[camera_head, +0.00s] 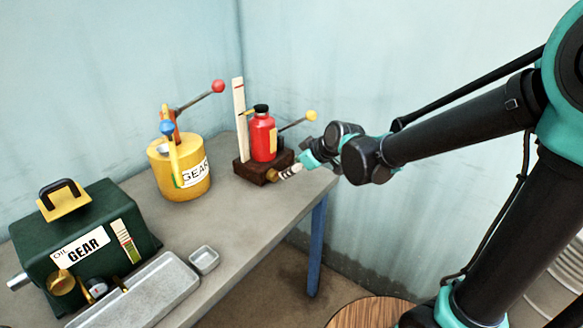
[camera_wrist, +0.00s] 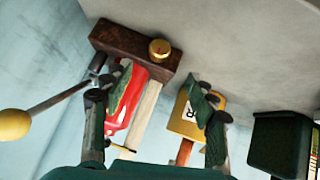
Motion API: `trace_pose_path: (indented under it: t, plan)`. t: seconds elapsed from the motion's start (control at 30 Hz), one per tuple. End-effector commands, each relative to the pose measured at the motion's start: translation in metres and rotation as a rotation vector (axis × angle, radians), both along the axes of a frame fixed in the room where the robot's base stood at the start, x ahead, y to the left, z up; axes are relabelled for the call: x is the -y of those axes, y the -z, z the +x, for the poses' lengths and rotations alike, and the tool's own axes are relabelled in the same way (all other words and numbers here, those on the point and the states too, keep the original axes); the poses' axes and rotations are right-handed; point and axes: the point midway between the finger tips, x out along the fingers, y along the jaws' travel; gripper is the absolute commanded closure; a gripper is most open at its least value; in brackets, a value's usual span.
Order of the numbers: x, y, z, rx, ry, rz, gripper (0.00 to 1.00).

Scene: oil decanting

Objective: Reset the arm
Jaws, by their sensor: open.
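My gripper (camera_head: 307,160) is at the end of my arm, just right of the wooden base (camera_head: 243,174) in the head view. In the wrist view my gripper (camera_wrist: 160,92) has its two dark green fingers spread apart, with nothing held between them. Behind them show the red bottle (camera_wrist: 134,98) and its dark wooden base (camera_wrist: 120,42), with a round brass knob (camera_wrist: 159,50) on its side. The fingers look apart from the bottle. In the head view the red bottle (camera_head: 262,137) stands upright, its black cap on.
A yellow can (camera_head: 168,182), a green gear-oil box (camera_head: 90,215), a long metal tray (camera_head: 160,291) and a small square dish (camera_head: 204,258) stand on the grey table (camera_head: 235,215). A yellow-knobbed lever (camera_head: 311,116) sticks out near my arm. Walls stand behind.

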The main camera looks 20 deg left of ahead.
Motion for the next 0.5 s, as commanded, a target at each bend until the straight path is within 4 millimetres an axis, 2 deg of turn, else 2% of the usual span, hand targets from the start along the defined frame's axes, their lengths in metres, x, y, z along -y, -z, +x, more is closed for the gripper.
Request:
trace_pose_path:
  t: [0.27,0.37,0.47,0.5]
  plan:
    - [0.004,0.001,0.001,-0.004,0.01,-0.001,0.42]
    - [0.029,0.006,0.003,-0.03,0.065,-0.01,0.42]
    - [0.079,0.018,0.003,-0.085,0.183,-0.025,0.42]
    - [0.104,0.024,0.001,-0.116,0.244,-0.033,0.42]
